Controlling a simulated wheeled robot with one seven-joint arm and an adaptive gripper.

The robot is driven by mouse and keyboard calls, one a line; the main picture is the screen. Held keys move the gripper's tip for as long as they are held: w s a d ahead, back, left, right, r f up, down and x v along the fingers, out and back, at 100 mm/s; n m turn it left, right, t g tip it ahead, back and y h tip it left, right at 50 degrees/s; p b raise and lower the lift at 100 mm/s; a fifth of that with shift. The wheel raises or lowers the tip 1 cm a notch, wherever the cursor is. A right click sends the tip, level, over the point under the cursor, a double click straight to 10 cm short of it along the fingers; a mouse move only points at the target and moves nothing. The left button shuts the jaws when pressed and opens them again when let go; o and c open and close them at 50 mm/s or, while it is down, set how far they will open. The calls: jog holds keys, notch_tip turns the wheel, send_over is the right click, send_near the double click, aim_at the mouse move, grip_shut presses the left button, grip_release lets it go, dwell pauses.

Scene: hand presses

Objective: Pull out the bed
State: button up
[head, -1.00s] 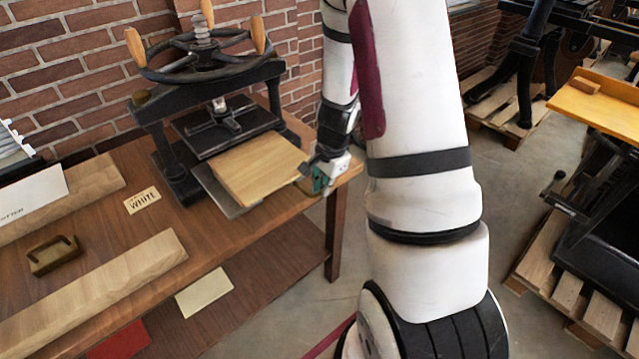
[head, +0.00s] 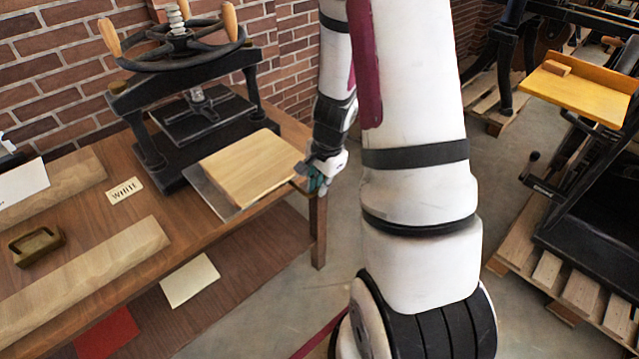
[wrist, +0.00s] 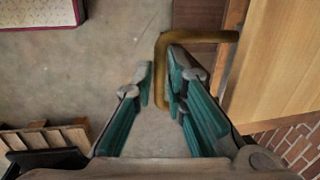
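The hand press (head: 180,75) stands on the wooden table. Its bed is a grey metal plate (head: 207,190) with a pale wooden board (head: 252,168) on it. The bed juts out from the press frame toward the table's right edge. In the wrist view the board (wrist: 275,70) is at the right, with a brass loop handle (wrist: 200,37) at its edge. My gripper (wrist: 160,78) has one green-padded finger on each side of the handle's outer bar, nearly together around it. In the head view my gripper (head: 316,178) is small and partly hidden at the bed's outer edge.
A brick wall (head: 60,75) is behind. Another press on a pallet (head: 580,290) stands at the right. Bare floor lies between.

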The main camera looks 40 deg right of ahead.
jog(key=shift+o, duration=0.8)
jog(key=shift+a, duration=0.15)
jog(key=shift+r, duration=0.1)
jog(key=shift+r, duration=0.25)
notch_tip(320, 180, up, 11)
jog(key=s, duration=0.2)
jog(key=shift+r, duration=0.1)
jog(key=s+a+r+n+t, duration=0.1)
jog(key=s+a+r+n, duration=0.3)
jog(key=a+r+n, duration=0.3)
jog(key=s+a+r+n, duration=0.45)
jog(key=a+r, duration=0.25)
jog(key=a, duration=0.2)
jog(key=s+a+r+n+t, duration=0.1)
jog(key=s+a+r+n, duration=0.1)
jog(key=s+n, duration=0.4)
jog(key=shift+s+a+r, duration=0.3)
jog(key=shift+a+r, duration=0.05)
jog(key=shift+a, duration=0.05)
